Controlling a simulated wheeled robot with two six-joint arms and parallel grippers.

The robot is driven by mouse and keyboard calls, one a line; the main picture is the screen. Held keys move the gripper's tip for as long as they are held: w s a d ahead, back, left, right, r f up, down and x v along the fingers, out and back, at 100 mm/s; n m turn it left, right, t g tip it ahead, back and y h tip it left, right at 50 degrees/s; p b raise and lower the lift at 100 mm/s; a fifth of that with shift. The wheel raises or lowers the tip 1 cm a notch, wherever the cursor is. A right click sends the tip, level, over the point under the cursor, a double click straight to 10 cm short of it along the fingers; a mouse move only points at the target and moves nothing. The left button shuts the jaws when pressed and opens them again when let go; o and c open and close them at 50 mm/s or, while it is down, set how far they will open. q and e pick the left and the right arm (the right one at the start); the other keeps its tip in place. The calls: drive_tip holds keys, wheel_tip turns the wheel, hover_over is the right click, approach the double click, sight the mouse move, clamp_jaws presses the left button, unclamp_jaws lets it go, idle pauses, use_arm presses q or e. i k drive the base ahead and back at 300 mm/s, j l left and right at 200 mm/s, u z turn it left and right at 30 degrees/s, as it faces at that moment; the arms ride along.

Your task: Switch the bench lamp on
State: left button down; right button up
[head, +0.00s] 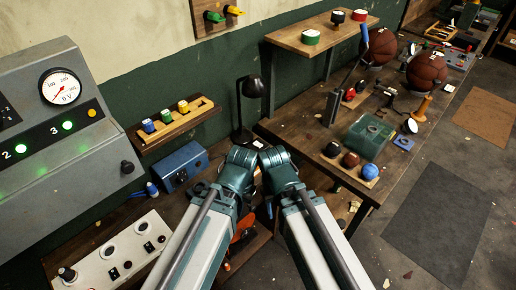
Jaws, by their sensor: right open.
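The bench lamp (239,115) is black, with a round base, a thin upright stem and a shade tipped to the right. It stands at the back of the bench against the green wall. No glow shows from its shade, and I cannot make out its switch. My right gripper (274,158) is in front of and below the lamp, apart from it; it is open, with its fingers hard to make out. My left gripper (238,163) is beside it on the left, its fingers hidden by the arm.
A grey panel with a gauge (61,87) and green lights stands at left. A blue box (181,165) and a wooden rack (172,128) are left of the lamp. The right bench holds a green glass-like box (367,137), several balls and a black post.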

sight(256, 144)
drive_tip(key=l+z, duration=0.75)
